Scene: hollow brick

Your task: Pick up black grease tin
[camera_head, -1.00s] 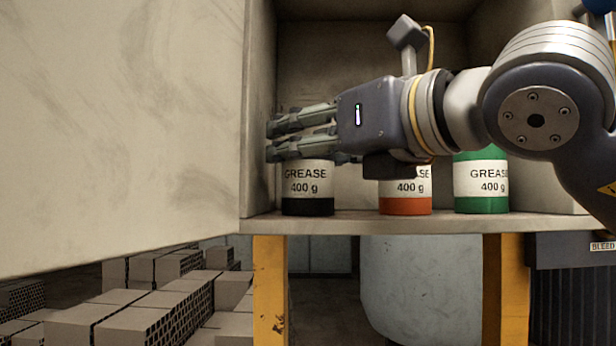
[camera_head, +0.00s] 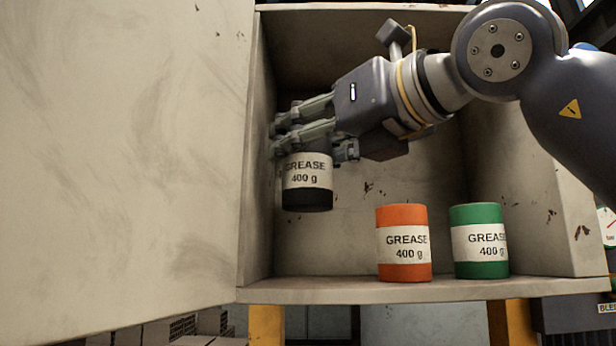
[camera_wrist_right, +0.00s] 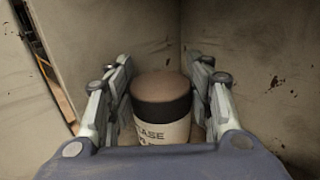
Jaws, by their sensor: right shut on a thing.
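The black grease tin (camera_head: 308,184) has a white label reading GREASE 400 g. It hangs in the air inside the cabinet, slightly tilted, well above the shelf. My right gripper (camera_head: 305,137) is shut on its upper part, coming from the right. In the right wrist view the tin (camera_wrist_right: 161,104) sits between the two fingers of my right gripper (camera_wrist_right: 163,95), with its dark lid facing the camera. The fingers hide part of the tin's top in the head view. My left gripper is not in view.
An orange grease tin (camera_head: 403,243) and a green grease tin (camera_head: 479,241) stand upright on the cabinet shelf (camera_head: 340,290). The shelf's left part is bare. A large pale door panel (camera_head: 120,150) fills the left side, and the cabinet's left wall is close to my gripper.

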